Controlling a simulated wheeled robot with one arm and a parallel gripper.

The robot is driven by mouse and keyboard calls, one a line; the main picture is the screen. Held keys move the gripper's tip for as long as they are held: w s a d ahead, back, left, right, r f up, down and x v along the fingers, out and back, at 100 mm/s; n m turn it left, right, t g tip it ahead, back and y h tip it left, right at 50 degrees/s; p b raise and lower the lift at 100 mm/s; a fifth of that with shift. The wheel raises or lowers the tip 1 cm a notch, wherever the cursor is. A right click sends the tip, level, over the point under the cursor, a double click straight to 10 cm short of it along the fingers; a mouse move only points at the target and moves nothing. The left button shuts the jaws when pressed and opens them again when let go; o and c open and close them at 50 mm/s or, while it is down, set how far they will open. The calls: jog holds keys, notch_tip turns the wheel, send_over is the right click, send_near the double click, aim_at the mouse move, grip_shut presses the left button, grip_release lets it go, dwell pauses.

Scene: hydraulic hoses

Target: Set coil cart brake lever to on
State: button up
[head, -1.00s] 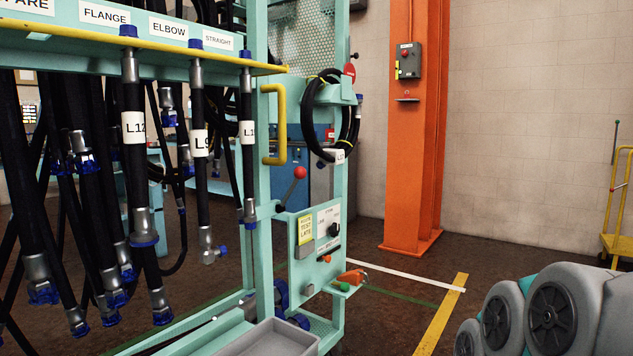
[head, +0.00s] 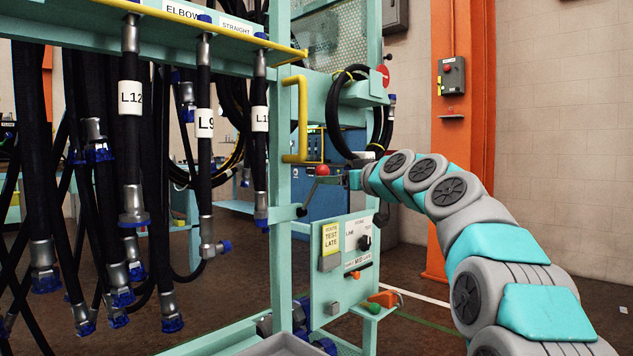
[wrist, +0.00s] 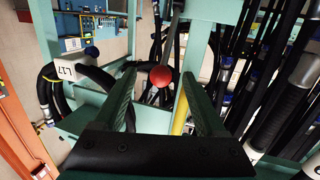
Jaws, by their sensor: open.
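A lever (head: 311,191) with a red ball knob (head: 322,170) is mounted on a teal post of the hose cart (head: 282,130). It leans up and to the right from its pivot. My gripper (head: 336,180) comes in from the right, just beside the knob. In the wrist view my gripper (wrist: 158,78) is open, and the red knob (wrist: 161,76) shows between the fingertips. I cannot tell whether either finger touches it. The lever's shaft shows beyond the knob. No on or off marking by the lever is readable.
Hoses with blue caps (head: 130,110) hang left of the lever. A yellow handle (head: 301,118) and a coiled black hose (head: 340,110) are close above it. A control panel (head: 342,260) sits below. An orange column (head: 468,130) stands behind my arm.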

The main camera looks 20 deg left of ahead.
aim_at(318, 170)
jog(key=shift+w+a+r+y, duration=0.2)
jog(key=shift+a+r+y, duration=0.1)
jog(key=shift+a+r, duration=0.3)
jog(key=shift+w+a+r+p, duration=0.3)
jog(key=shift+w+a+p, duration=0.1)
jog(key=shift+w+a, duration=0.1)
jog(key=p+x, duration=0.2)
jog(key=x, duration=0.2)
jog(key=shift+p, duration=0.35)
jog(key=shift+w+a+p, duration=0.4)
jog(key=shift+a+p, duration=0.1)
jog(key=shift+p, duration=0.05)
jog(key=shift+w+a+f+p, duration=0.15)
jog(key=shift+w+a+p, duration=0.15)
jog(key=shift+a, duration=0.1)
jog(key=shift+c, duration=0.3)
